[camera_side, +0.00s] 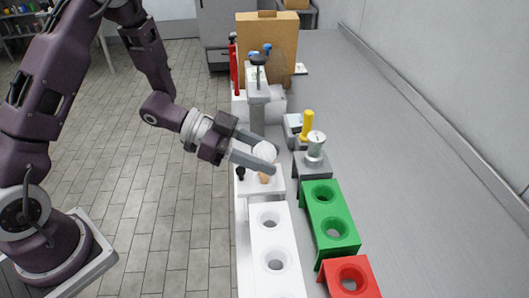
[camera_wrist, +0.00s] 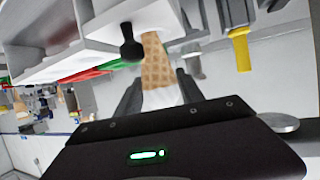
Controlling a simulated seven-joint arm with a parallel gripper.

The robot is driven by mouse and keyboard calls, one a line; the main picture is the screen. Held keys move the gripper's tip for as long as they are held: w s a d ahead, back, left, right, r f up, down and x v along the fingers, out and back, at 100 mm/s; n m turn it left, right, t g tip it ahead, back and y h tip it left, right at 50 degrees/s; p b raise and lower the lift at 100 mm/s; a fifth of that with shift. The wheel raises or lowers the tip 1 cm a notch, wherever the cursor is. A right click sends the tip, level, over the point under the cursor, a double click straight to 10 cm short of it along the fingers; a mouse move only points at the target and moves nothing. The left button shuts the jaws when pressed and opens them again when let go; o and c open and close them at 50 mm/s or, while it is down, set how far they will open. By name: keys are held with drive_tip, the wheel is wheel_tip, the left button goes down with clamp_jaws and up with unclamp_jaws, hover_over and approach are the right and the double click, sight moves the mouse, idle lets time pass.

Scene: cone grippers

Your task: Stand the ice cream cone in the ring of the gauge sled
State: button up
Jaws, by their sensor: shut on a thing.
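The ice cream cone has a white top (camera_side: 264,151) and a tan waffle body, which shows clearly in the wrist view (camera_wrist: 159,68). My gripper (camera_side: 270,160) is shut on its white upper part, one finger on each side. The cone points downward, tip toward a white block with a black knob (camera_side: 241,174), which appears to be the gauge sled (camera_side: 276,187). In the wrist view the black knob (camera_wrist: 131,45) is beside the cone tip, at the white sled's edge (camera_wrist: 105,22). The ring is hidden, so I cannot tell whether the tip is inside it.
A white holder with round holes (camera_side: 258,245) stands in front, with a green holder (camera_side: 329,218) and a red holder (camera_side: 352,276) to its right. A yellow-handled part (camera_side: 307,124) and a grey post (camera_side: 257,100) stand behind. The counter at right (camera_side: 400,150) is clear.

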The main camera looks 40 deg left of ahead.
drive_tip(key=shift+f, duration=1.55)
drive_tip(key=o, duration=1.1)
drive_tip(key=v, duration=0.7)
